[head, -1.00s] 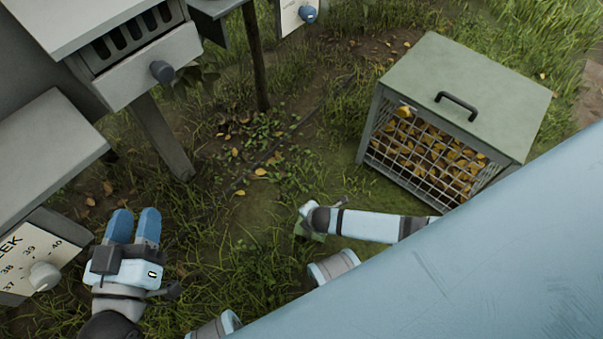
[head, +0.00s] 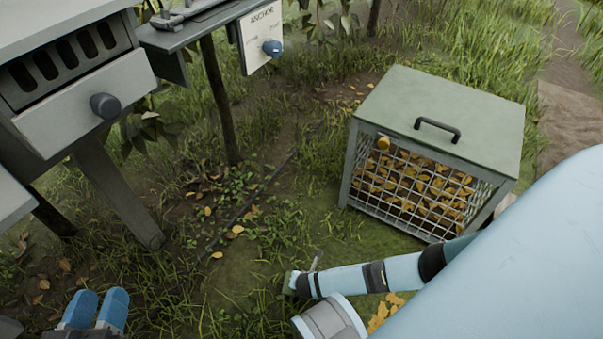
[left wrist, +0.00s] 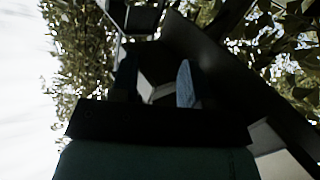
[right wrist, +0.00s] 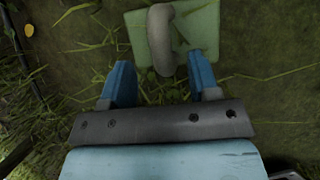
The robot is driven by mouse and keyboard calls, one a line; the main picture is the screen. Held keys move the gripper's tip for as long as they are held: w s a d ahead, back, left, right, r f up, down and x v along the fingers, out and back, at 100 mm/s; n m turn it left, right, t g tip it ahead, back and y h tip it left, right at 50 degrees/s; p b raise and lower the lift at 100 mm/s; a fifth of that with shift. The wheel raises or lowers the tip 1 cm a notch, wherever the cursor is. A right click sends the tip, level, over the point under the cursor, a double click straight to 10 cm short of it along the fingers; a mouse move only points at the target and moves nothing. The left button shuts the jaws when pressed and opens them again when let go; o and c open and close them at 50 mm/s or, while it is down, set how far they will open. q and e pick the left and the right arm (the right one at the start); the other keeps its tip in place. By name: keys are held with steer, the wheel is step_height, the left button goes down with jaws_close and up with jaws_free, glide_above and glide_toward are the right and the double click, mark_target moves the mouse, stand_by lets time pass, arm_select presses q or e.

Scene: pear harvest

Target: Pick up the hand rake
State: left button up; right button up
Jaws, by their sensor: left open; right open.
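I cannot clearly make out a hand rake in any view. A grey object of unclear shape (head: 185,12) lies on the dark shelf at the top left of the head view; I cannot tell what it is. My left gripper (head: 96,308) shows two blue fingers, apart and empty, at the bottom left. It also shows, dark, in the left wrist view. My right gripper (right wrist: 162,82) is open over the ground in the right wrist view. A pale green plate (right wrist: 205,30) with a grey loop handle (right wrist: 160,38) lies just beyond and between its fingers.
A grey-green crate (head: 440,95) with a mesh front holding yellow leaves stands at right. A grey cabinet with a dark-knobbed drawer (head: 85,105) stands on legs at left. An ANCHOR sign (head: 262,30) with a blue knob hangs beyond. Grassy ground between is open.

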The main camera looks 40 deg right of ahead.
steer(key=b+x, duration=0.3)
steer(key=x, duration=0.1)
steer(key=shift+s+a+f, duration=0.15)
steer(key=shift+s+f, duration=0.1)
steer(key=shift+w+f, duration=0.2)
arm_select(q)
steer(key=shift+w+a+r+m+t+h, duration=0.1)
steer(key=shift+w+a+m+t+h, duration=0.15)
steer(key=shift+w+m, duration=0.3)
steer(key=shift+w+a+r+m+t+h, duration=0.15)
steer(key=shift+w+a+m+t, duration=0.25)
steer(key=shift+m, duration=0.25)
arm_select(e)
jaws_close()
arm_select(q)
steer(key=shift+d, duration=0.1)
arm_select(e)
steer(key=shift+r, duration=0.15)
